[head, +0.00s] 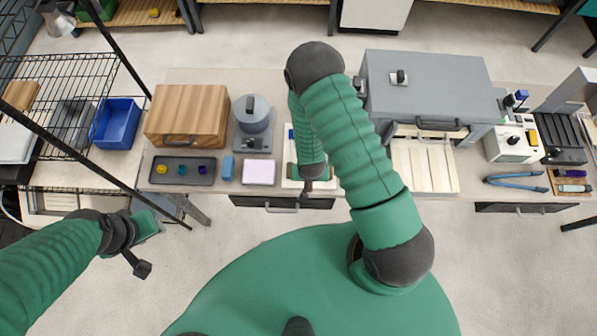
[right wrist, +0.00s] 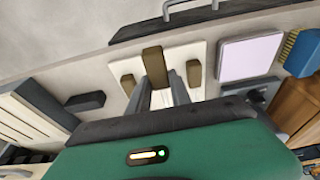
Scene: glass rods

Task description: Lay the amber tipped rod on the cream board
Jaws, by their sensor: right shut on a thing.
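A cream board (head: 289,184) lies on the bench below my right gripper (head: 311,180); the right wrist view shows the board (right wrist: 200,52) with several brown blocks (right wrist: 153,60) over it. My right gripper (right wrist: 163,80) points down at the board, its fingers close together. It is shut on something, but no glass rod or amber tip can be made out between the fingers. The gripper and arm hide part of the board. My left gripper (head: 142,248) hangs apart from the bench at the left; its fingers are unclear.
A slatted cream panel (head: 424,170) lies to the right. A grey cabinet (head: 425,85) stands behind it.

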